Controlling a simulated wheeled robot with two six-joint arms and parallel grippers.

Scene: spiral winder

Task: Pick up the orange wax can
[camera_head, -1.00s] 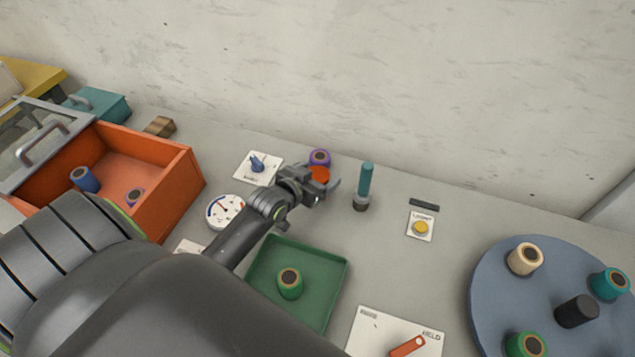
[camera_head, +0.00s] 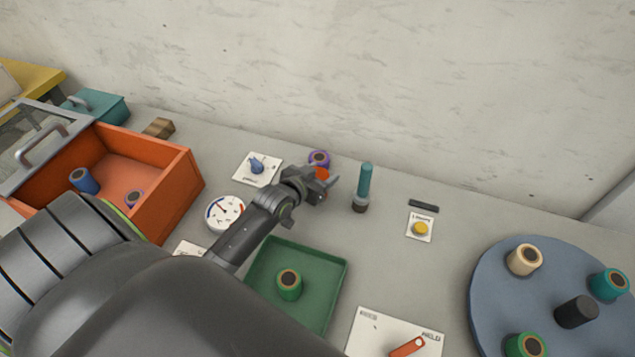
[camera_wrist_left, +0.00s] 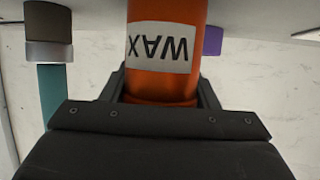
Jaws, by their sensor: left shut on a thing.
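The orange wax can (camera_wrist_left: 168,50) fills the middle of the left wrist view, with a white label reading WAX upside down. In the head view only a small orange part of the can (camera_head: 321,173) shows behind my gripper. My left gripper (camera_head: 325,187) is shut on the can, with a finger on each side of it. Most of the can is hidden by the gripper in the head view, and I cannot tell whether it touches the table. My right gripper is not in view.
A purple spool (camera_head: 319,158) stands just behind the can. A teal-handled tool (camera_head: 364,182) stands upright to the right. A green tray (camera_head: 332,290) with a green spool, an orange bin (camera_head: 180,190) and a blue round turntable (camera_head: 490,290) surround the area.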

